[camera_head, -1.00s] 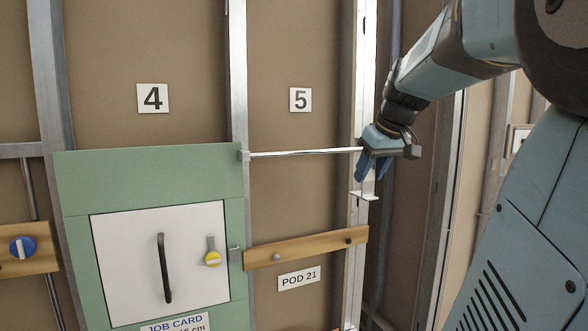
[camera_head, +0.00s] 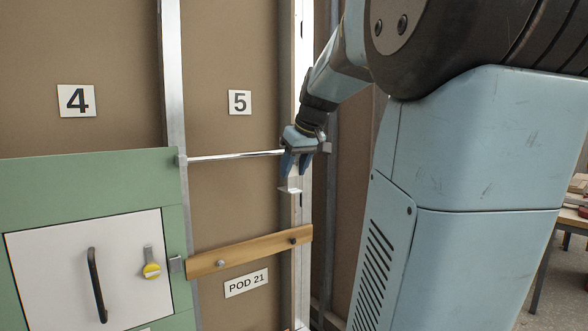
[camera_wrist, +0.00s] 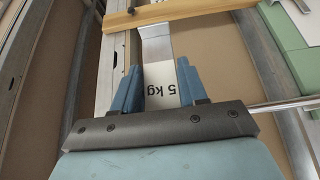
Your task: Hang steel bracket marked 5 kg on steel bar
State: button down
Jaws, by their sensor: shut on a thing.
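The steel bracket marked 5 kg (camera_wrist: 160,88) is held between the blue fingers of my gripper (camera_wrist: 158,78), which is shut on it. Its label and bent metal end show in the wrist view. In the head view the bracket's light foot (camera_head: 291,190) shows just below my gripper (camera_head: 287,168). The steel bar (camera_head: 235,156) runs level below the number 5 plate, and my gripper is at its right end. The bar also shows at the right of the wrist view (camera_wrist: 288,103). My gripper hides the bracket's top, so I cannot tell whether it touches the bar.
A wooden rail (camera_head: 250,250) crosses the bay below the bar, above the POD 21 sign (camera_head: 246,283). A green panel with a white door (camera_head: 90,270) is at the left. A metal stud (camera_head: 304,80) stands behind my gripper. A table (camera_head: 572,215) is far right.

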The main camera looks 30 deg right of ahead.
jog(key=w+f, duration=0.2)
jog(key=w, duration=0.4)
jog(key=shift+w+a+f, duration=0.2)
jog(key=shift+w+f, duration=0.2)
dwell(0.7)
jog(key=c, duration=0.5)
grip_release()
jog(key=v, duration=1.3)
jog(key=shift+s+r, duration=0.2)
jog(key=shift+r, duration=0.05)
